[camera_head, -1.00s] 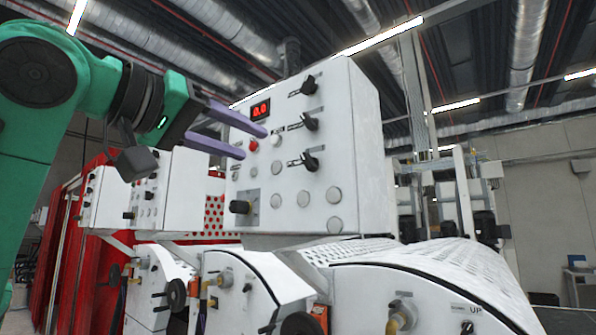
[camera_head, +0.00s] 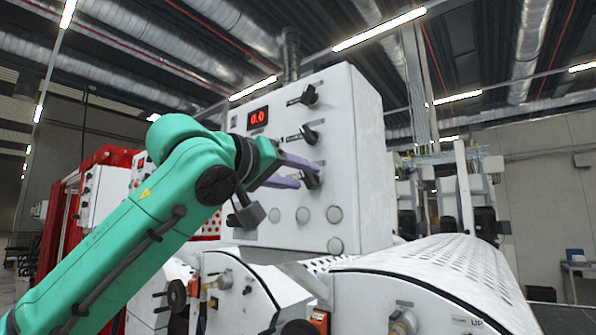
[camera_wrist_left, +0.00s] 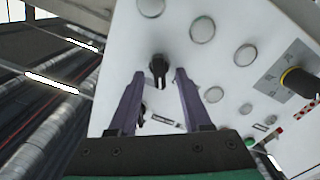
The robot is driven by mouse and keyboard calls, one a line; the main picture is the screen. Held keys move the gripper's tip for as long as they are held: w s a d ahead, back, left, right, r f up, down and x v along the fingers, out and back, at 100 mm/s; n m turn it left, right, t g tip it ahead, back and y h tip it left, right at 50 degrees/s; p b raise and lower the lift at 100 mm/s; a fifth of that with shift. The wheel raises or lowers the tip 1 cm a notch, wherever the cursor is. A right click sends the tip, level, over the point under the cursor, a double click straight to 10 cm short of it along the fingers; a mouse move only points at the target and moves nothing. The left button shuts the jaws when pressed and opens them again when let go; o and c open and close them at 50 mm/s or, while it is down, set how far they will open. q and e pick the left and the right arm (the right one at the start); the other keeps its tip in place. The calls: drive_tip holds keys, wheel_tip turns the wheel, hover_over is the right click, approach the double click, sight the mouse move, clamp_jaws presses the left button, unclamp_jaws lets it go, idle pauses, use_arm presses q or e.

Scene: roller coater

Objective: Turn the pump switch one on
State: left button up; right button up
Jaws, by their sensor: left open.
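The white control panel (camera_head: 345,130) carries a column of three black rotary switches: the top switch (camera_head: 308,95), the middle switch (camera_head: 309,134) and the lower switch (camera_head: 312,181). Their labels are too small to read, so I cannot tell which is pump switch one. My left gripper (camera_head: 308,174) is open at the lower switch, its purple fingers partly hiding it. In the left wrist view the lower switch (camera_wrist_left: 158,67) shows between the spread fingertips of the gripper (camera_wrist_left: 157,76), with gaps on both sides. My right gripper is out of view.
A red display (camera_head: 258,117) reads 0.0 at the panel's upper left. Round buttons (camera_head: 303,215) sit below the switches. A yellow-and-black knob (camera_wrist_left: 298,82) shows in the left wrist view.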

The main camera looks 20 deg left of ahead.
use_arm(q)
drive_tip(key=shift+s, duration=0.1)
clamp_jaws()
drive_tip(key=shift+m, duration=0.3)
drive_tip(key=m+p, duration=0.2)
drive_tip(key=m, duration=0.3)
drive_tip(key=shift+d+r, duration=0.15)
drive_tip(key=m+p, duration=0.2)
drive_tip(key=m, duration=0.2)
drive_tip(key=shift+s+m+p, duration=0.1)
drive_tip(key=shift+m+p, duration=0.25)
drive_tip(key=shift+m, duration=0.75)
unclamp_jaws()
